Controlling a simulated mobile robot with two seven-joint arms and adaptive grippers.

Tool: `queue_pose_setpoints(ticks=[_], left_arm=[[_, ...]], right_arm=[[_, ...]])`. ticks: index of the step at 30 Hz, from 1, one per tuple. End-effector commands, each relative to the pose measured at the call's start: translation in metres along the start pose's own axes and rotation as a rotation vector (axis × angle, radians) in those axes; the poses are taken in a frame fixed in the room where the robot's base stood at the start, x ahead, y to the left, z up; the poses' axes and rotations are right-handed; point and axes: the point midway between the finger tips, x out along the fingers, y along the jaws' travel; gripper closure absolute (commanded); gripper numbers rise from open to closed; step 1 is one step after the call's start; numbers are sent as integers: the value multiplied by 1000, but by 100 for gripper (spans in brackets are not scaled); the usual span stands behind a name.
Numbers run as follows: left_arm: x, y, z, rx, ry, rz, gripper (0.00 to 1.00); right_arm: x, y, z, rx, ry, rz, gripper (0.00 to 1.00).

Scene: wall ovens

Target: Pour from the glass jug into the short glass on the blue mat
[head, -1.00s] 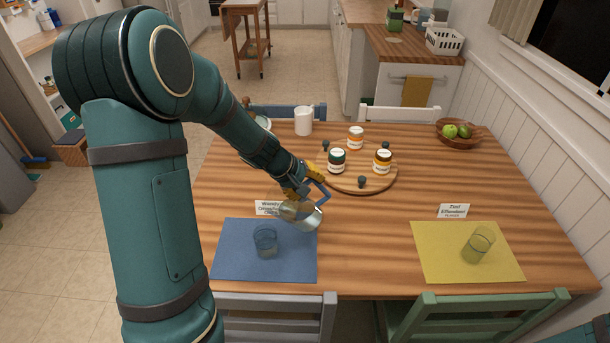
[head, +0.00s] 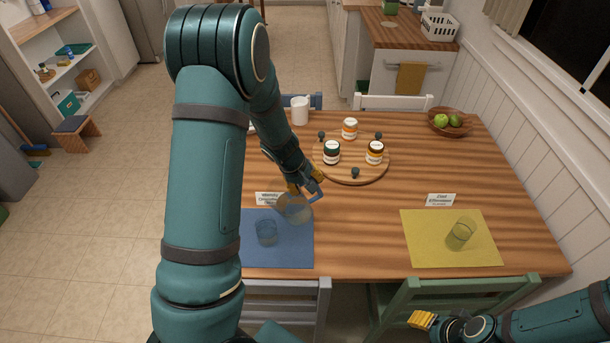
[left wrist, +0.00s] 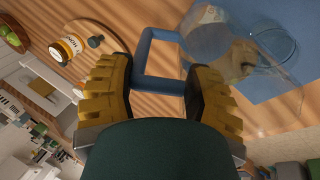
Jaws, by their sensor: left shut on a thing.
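The glass jug (head: 295,208) has a blue handle (left wrist: 160,62) and is above the near edge of the name card and the blue mat (head: 285,255). My left gripper (head: 303,186) is shut on that handle and holds the jug tilted. The short glass (head: 266,233) stands upright on the blue mat, just left of and nearer than the jug. In the left wrist view the clear jug (left wrist: 215,40) overlaps the glass's outline. I cannot make out any stream or the liquid level. My right gripper (head: 422,320) is low at the right, off the table; its finger gap is unclear.
A yellow mat (head: 425,250) with another glass (head: 461,233) lies to the right. A round wooden board (head: 348,172) with several jars is behind the jug. A white mug (head: 300,110) and fruit bowl (head: 450,122) stand farther back. Chairs line the near edge.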

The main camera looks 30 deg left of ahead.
Motion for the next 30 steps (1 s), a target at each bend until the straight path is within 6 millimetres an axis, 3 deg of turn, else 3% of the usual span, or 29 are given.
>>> queue_pose_setpoints(ticks=[19, 30], left_arm=[[-14, 7, -2, 17, 0, -135, 89], [-24, 11, -2, 35, -2, -258, 89]], right_arm=[[-63, -22, -8, -3, -4, -8, 53], [-52, -18, -6, -2, -4, -7, 53]])
